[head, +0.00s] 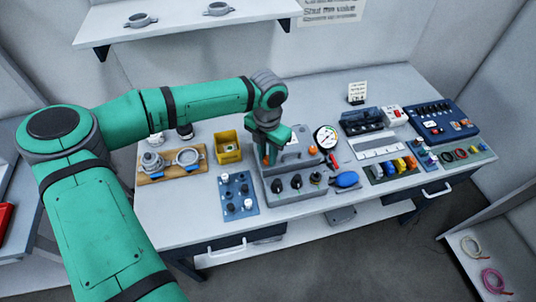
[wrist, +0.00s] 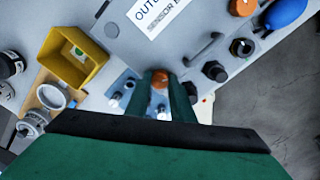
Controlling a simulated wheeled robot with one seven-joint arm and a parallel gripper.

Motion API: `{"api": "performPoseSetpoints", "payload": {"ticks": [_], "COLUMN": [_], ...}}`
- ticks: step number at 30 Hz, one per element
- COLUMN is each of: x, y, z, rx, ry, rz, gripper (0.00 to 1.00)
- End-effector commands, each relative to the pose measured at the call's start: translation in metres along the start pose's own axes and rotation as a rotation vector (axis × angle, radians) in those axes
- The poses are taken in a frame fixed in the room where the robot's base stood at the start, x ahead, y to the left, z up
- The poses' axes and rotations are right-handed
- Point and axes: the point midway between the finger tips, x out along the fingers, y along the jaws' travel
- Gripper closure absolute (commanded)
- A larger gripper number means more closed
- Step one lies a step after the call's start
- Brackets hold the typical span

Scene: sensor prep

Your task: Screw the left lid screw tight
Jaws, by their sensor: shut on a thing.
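The left lid screw is an orange knob (wrist: 160,83), seen in the wrist view between the two green fingers of my gripper (wrist: 160,80). My gripper (head: 266,150) is shut on it, pointing down at the left side of the grey sensor box (head: 280,169). Its lid (wrist: 170,50) carries a printed label and a dark handle (wrist: 203,48). A second orange screw (head: 313,150) stands on the right side of the lid, and it also shows in the wrist view (wrist: 243,7). The fingers hide much of the held screw, so its seating cannot be seen.
A yellow bin (head: 228,146) and a wooden board with metal rings (head: 171,176) are left of the box. A blue plate with pegs (head: 238,193) is close by. A gauge (head: 326,136) and a blue bulb (head: 346,179) are right. The front-left tabletop is clear.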

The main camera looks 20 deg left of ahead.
Motion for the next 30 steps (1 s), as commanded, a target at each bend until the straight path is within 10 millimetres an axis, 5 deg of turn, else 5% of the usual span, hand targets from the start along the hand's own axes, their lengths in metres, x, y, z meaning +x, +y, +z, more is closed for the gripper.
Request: {"api": "performPoseSetpoints", "payload": {"ticks": [30], "x": [-0.0014], "y": [0.0013], "z": [0.0029], "rx": [0.922], "ry": [-0.006], "rz": [0.007], "gripper": [1.0]}}
